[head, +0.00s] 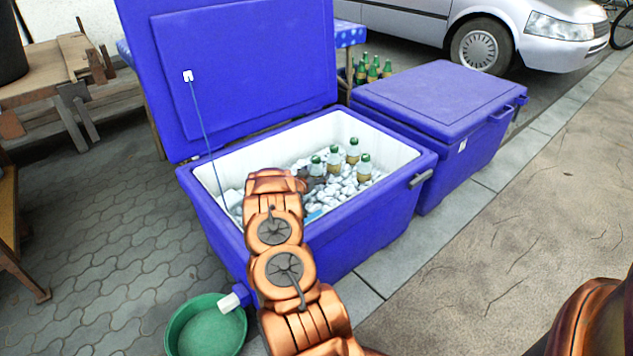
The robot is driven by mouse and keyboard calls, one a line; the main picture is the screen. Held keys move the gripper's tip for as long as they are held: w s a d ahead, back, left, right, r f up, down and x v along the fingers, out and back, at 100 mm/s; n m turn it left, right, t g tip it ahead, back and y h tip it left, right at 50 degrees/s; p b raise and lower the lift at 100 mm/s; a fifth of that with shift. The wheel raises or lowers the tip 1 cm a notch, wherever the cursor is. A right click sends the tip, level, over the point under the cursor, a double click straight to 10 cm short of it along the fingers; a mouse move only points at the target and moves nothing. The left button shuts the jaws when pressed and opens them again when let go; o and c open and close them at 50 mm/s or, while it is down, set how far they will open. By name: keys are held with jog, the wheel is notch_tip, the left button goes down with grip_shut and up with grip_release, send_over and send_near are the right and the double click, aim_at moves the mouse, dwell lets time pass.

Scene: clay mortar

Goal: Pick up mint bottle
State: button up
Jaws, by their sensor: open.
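One bottle (365,168) is at the right, one (353,152) is farther back, and one (333,160) is in the middle. Another bottle (316,168) is at the left, closest to my arm. I cannot tell which is the mint bottle. My copper-coloured arm reaches over the cooler's front wall. My gripper (299,184) is open, just left of the nearest bottle; the wrist hides most of it, including the fingertips.
The cooler's lid (240,70) stands raised at the back, with a cord on it. A closed blue cooler (440,100) stands at the right. A green basin (207,328) sits below the drain spout. More bottles (372,70) stand behind.

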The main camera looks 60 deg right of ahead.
jog(key=shift+d+f, duration=0.1)
jog(key=shift+d, duration=0.2)
jog(key=shift+c, duration=0.3)
jog(key=c, duration=1.5)
